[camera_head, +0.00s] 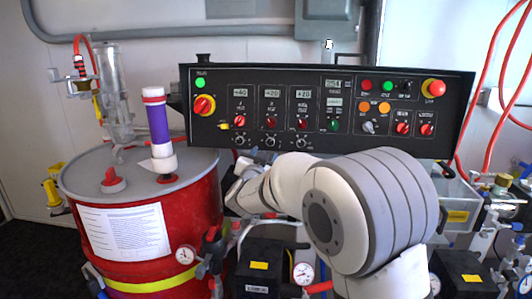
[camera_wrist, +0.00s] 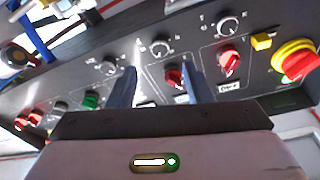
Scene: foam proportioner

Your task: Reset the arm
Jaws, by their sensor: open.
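My gripper (camera_wrist: 160,74) shows in the wrist view with its two dark fingers apart and nothing between them. The fingers point toward the lower part of the black control panel (camera_wrist: 205,50), near a red knob (camera_wrist: 175,77). The wrist view looks turned over compared with the head view. In the head view, my white and grey arm (camera_head: 330,205) is bent in front of the panel's lower middle, and its end reaches left toward the red drum. The fingers cannot be made out there. I cannot tell whether they touch the panel.
A red drum (camera_head: 190,225) with a purple and white tube (camera_head: 158,130) on top stands left of my arm. Pressure gauges (camera_head: 303,273), hoses and valves crowd below the panel. Red hoses (camera_head: 490,90) hang at the right. The wall (camera_head: 150,20) is behind.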

